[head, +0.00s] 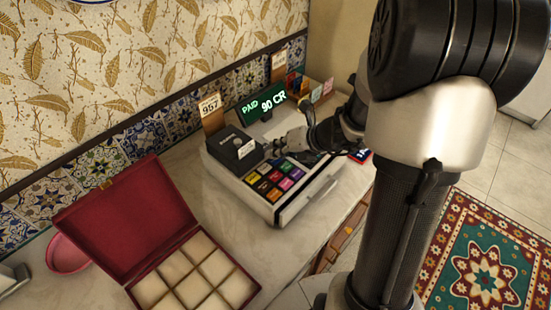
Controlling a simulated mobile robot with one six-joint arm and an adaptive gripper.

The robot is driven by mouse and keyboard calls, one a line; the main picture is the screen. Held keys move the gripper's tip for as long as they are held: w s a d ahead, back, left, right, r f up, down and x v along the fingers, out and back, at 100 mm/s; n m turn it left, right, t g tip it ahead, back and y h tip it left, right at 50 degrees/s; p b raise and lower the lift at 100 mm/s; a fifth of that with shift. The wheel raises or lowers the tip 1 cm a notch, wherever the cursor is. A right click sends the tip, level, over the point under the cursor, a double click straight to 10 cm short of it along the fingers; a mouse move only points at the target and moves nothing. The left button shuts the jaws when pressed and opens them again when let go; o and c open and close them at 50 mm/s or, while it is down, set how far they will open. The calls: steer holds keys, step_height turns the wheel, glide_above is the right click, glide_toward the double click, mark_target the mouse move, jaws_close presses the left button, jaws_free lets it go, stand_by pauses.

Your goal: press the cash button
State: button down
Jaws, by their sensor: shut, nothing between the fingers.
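The cash register (236,175) stands on the counter in the head view. Its green-lit display (264,104) reads "PAID 90 CR". The block of coloured keys (274,180) is on its sloped top, with red, yellow, purple, green and dark keys. Their labels are too small to read, so I cannot tell which is the cash button. My gripper (284,147) is shut and empty, at the back edge of the keys. I cannot tell whether it touches the register. My arm comes in from the right and hides part of the register's far right side.
A drawer front (311,194) shows on the register's right side; it looks pulled out. A black box (234,148) sits on the register's left. A number card "957" (210,105) stands behind. An open red box (135,220) with empty-looking compartments lies front left.

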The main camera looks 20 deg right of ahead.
steer(key=shift+r, duration=0.15)
steer(key=shift+r+p, duration=0.6)
steer(key=shift+p, duration=0.2)
step_height(320, 180, up, 5)
steer(key=p, duration=0.5)
steer(key=shift+a, duration=0.1)
stand_by(0.5)
